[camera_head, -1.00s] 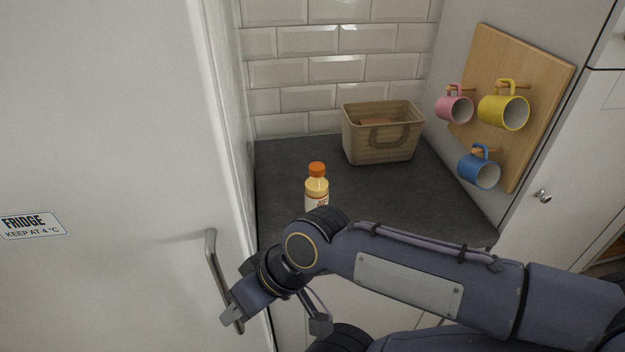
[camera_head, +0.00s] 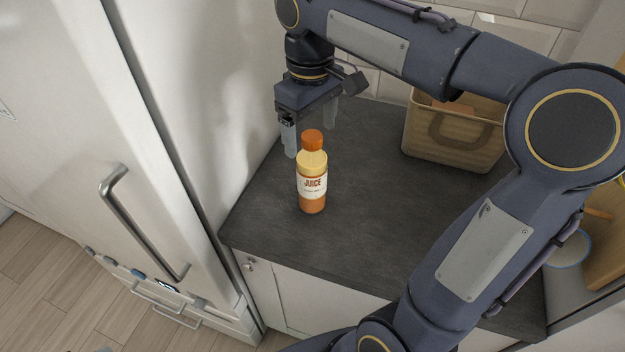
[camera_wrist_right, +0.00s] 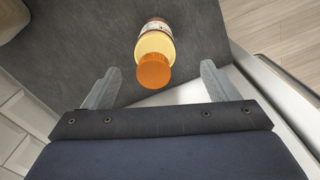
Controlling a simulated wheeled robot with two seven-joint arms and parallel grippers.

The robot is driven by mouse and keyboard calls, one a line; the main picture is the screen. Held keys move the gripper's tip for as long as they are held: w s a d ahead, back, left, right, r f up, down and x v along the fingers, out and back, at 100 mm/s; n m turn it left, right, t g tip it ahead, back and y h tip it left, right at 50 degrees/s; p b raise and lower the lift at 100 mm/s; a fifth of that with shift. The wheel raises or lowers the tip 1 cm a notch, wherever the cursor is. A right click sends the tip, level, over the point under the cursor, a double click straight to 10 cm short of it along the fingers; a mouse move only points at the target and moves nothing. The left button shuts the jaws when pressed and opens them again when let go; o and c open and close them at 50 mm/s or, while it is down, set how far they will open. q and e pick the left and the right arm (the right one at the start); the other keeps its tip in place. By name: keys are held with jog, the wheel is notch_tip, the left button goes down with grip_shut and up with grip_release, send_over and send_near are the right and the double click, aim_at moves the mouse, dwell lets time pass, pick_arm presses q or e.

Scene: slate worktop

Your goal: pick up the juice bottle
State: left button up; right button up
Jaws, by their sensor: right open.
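The juice bottle (camera_head: 312,184) stands upright on the slate worktop (camera_head: 262,205), with an orange cap, a pale label and orange juice. My right gripper (camera_head: 310,138) is open and empty, pointing down just behind the bottle in the head view. In the right wrist view the bottle (camera_wrist_right: 155,47) lies ahead of my right gripper (camera_wrist_right: 158,88), its cap close to the gap between the two fingers. The fingers do not grip it. My left gripper is in neither view.
The white fridge with its bar handle (camera_head: 143,224) stands left of the worktop. A woven basket (camera_head: 452,140) sits at the back right, partly behind my right arm. A blue-rimmed mug (camera_head: 568,250) shows at the right. The worktop in front of the bottle is clear.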

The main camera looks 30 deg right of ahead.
aim_at(312, 152)
jog(key=f, duration=0.5)
jog(key=shift+w+d+f, duration=0.35)
jog(key=shift+f, duration=0.5)
grip_shut()
